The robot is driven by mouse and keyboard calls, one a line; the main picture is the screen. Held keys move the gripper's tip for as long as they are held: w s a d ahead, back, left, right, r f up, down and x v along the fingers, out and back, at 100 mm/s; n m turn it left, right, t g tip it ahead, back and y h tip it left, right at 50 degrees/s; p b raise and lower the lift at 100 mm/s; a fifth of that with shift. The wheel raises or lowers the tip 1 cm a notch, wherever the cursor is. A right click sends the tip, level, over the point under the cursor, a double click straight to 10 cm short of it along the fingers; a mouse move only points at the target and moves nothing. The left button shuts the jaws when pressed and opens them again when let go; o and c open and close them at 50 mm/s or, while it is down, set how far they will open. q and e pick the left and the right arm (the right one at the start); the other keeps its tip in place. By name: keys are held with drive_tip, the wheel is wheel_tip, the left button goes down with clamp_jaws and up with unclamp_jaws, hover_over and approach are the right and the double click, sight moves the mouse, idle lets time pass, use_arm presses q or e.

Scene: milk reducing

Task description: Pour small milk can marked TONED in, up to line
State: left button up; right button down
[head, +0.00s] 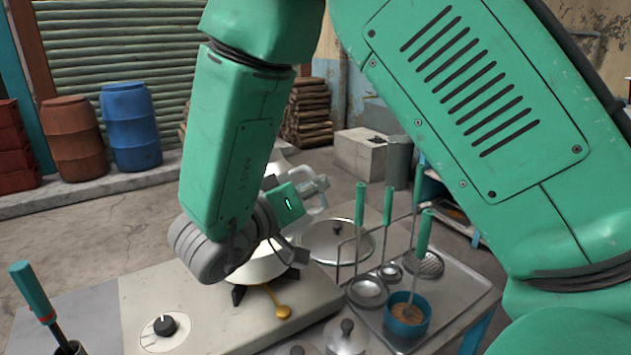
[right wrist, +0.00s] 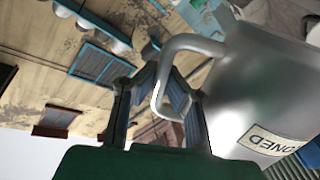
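The silver metal milk can (right wrist: 255,85) fills the right of the right wrist view. Its label (right wrist: 275,143) is cut off and shows "ONED". My right gripper (right wrist: 162,88) is closed around the can's looped handle. In the head view my right gripper (head: 316,190) is above the stove, and my arm hides most of the can. A pale pan (head: 262,266) sits on the stove below, mostly covered by my wrist. The milk, the line and any flow are hidden. My left gripper is not in view.
The stove top (head: 215,318) has a black knob (head: 165,325) and a brass knob (head: 283,312). To the right are a lid (head: 338,243), a tray of ladles with green handles (head: 455,300) and a blue cup (head: 406,318). A green-handled tool (head: 33,292) stands at left.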

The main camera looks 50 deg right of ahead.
sight(296, 171)
drive_tip(key=shift+s+a+f+n, duration=0.1)
drive_tip(key=shift+a+f+n, duration=0.1)
drive_tip(key=shift+n, duration=0.3)
drive_tip(key=shift+w+d+r+n+p, duration=0.15)
drive_tip(key=shift+n+p, duration=0.2)
drive_tip(key=shift+n, duration=0.3)
drive_tip(key=shift+w+d+f+n+p, duration=0.15)
drive_tip(key=shift+n+p, duration=0.15)
drive_tip(key=shift+n, duration=0.35)
drive_tip(key=shift+a+r, duration=0.1)
drive_tip(key=shift+r, duration=0.05)
drive_tip(key=shift+a+r+p, duration=0.1)
drive_tip(key=shift+p, duration=0.35)
drive_tip(key=shift+w+r+n+p, duration=0.2)
drive_tip(key=shift+n+p, duration=0.4)
drive_tip(key=shift+p, duration=0.55)
drive_tip(key=shift+w+r+n+p, duration=0.1)
drive_tip(key=shift+w+n+p, duration=0.15)
drive_tip(key=shift+n+p, duration=0.65)
drive_tip(key=shift+w+r+n+p, duration=0.5)
drive_tip(key=shift+w+n+p, duration=0.4)
drive_tip(key=shift+p, duration=1.8)
drive_tip(key=shift+w+a+r+n+p, duration=0.1)
drive_tip(key=shift+w+n+p, duration=0.2)
drive_tip(key=shift+n+p, duration=0.15)
